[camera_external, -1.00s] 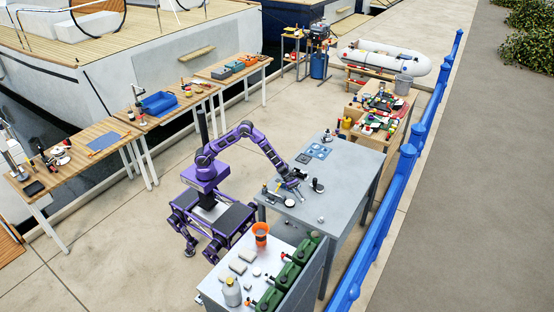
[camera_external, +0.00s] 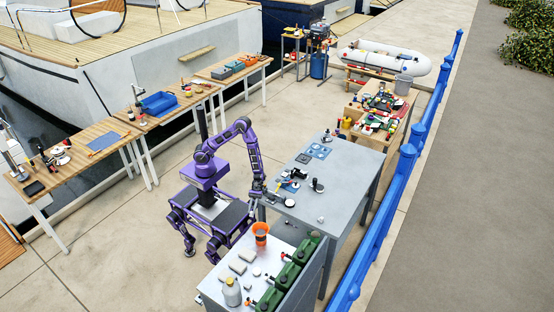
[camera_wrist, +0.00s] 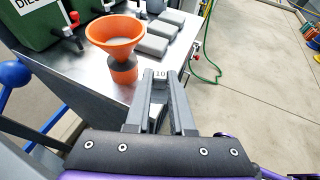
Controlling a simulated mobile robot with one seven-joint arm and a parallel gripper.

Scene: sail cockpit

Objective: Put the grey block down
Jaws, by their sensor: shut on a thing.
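My gripper (camera_wrist: 160,80) is shut on a small grey block (camera_wrist: 160,74) with "10" on its face, seen between the fingertips in the wrist view. Most of the block is hidden by the fingers. In the external view my gripper (camera_external: 262,197) hangs at the left edge of the grey table (camera_external: 335,190), close to the low metal-topped bench (camera_external: 222,290). The held block is too small to make out there. In the wrist view the bench top (camera_wrist: 90,72) lies beyond the fingertips, with the block apart from the things on it.
An orange funnel (camera_wrist: 116,35) stands on the bench near my fingertips. Grey pads (camera_wrist: 150,48) lie behind it, and green fuel cans (camera_wrist: 30,22) stand to the left. Small tools and a black-topped part (camera_external: 317,186) sit on the grey table; its front right is mostly bare.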

